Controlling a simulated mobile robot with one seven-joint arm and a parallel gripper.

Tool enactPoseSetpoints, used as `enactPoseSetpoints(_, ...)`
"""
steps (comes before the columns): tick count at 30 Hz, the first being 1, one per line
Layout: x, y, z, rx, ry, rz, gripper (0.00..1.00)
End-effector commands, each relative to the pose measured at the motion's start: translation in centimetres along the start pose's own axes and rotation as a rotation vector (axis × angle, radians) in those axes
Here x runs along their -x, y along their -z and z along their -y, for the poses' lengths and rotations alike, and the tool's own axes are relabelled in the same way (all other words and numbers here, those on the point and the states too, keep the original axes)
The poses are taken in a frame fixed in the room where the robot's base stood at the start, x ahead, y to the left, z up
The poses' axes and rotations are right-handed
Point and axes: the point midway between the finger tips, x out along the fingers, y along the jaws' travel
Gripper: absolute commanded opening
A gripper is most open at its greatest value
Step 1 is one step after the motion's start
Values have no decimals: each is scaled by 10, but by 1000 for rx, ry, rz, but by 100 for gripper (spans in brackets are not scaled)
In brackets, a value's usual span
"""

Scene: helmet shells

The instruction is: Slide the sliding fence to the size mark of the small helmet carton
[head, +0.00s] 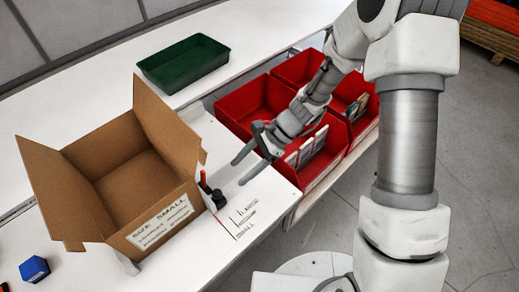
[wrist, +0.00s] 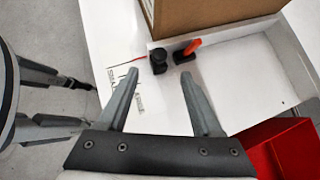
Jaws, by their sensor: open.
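The open brown carton (head: 160,222), labelled "SIZE SMALL", stands on the white bench. Beside its right corner is the sliding fence (head: 203,178), a white upright plate largely hidden by the carton. A black knob (head: 219,198) and a red-orange lever stand at the fence; in the wrist view the knob (wrist: 158,62) is left of the orange lever (wrist: 188,49). A red pointer (wrist: 138,58) extends from the knob towards black size marks (head: 243,215), too small to read fully. My gripper (head: 238,173) is open and empty, apart from the knob, its fingertips seen just below it in the wrist view.
Red bins (head: 253,103) with cards in them stand right of the bench, beneath and behind my arm. A green tray (head: 185,64) lies on the back bench. The bench around the marks is clear.

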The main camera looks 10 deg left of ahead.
Motion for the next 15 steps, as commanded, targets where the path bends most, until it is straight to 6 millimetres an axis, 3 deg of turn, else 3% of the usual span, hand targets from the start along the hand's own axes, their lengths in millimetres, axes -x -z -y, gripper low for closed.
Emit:
enactPoseSetpoints(6,48,0,0,0,3,-2,67)
enactPoseSetpoints(15,73,0,0,0,0,0,67)
